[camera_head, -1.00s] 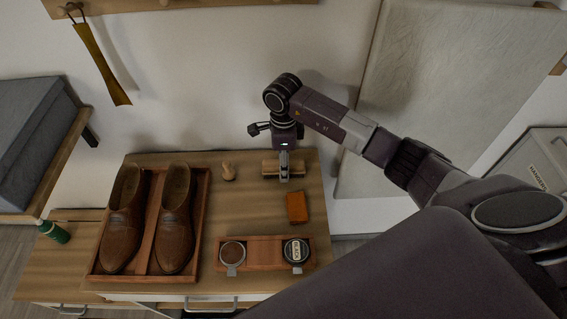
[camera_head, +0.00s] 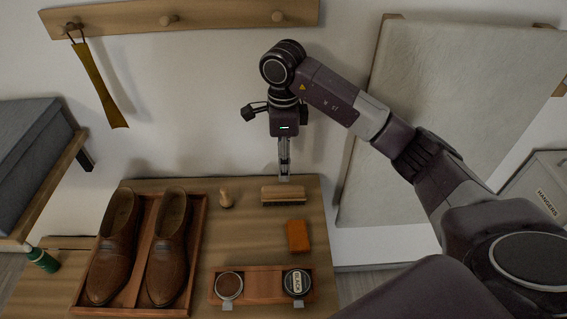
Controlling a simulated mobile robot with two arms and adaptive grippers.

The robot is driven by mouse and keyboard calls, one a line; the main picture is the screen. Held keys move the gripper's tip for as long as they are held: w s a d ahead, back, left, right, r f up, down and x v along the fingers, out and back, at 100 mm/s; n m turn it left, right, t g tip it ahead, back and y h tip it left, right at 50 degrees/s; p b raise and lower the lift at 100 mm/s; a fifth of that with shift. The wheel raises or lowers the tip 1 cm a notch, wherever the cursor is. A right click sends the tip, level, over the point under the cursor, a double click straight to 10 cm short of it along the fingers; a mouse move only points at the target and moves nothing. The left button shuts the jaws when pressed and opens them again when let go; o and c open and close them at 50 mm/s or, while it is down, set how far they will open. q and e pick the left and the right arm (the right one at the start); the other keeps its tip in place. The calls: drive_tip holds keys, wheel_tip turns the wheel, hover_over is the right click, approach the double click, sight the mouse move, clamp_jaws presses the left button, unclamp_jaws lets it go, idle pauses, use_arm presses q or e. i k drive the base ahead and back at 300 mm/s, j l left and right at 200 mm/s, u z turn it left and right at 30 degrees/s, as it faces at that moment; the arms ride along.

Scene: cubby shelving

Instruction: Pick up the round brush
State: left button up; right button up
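The round brush (camera_head: 226,199) appears to be the small upright wooden-handled piece on the table, right of the shoes; its bristles are hard to make out. A longer rectangular brush (camera_head: 283,196) with a wooden back and dark bristles lies to its right. My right gripper (camera_head: 285,176) points down just behind or above the rectangular brush, to the right of the round brush. Its fingers look like one narrow strip, so their opening is unclear. No object shows between them. My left gripper is not in view.
Brown shoes (camera_head: 169,262) stand in a wooden tray (camera_head: 199,245) at left. An orange block (camera_head: 297,236) and a wooden holder (camera_head: 262,285) with two round tins (camera_head: 229,285) are in front. A peg rail (camera_head: 215,17) with a hanging shoehorn (camera_head: 103,88) is on the wall.

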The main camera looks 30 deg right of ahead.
sight(226, 200)
drive_tip(key=k, duration=1.5)
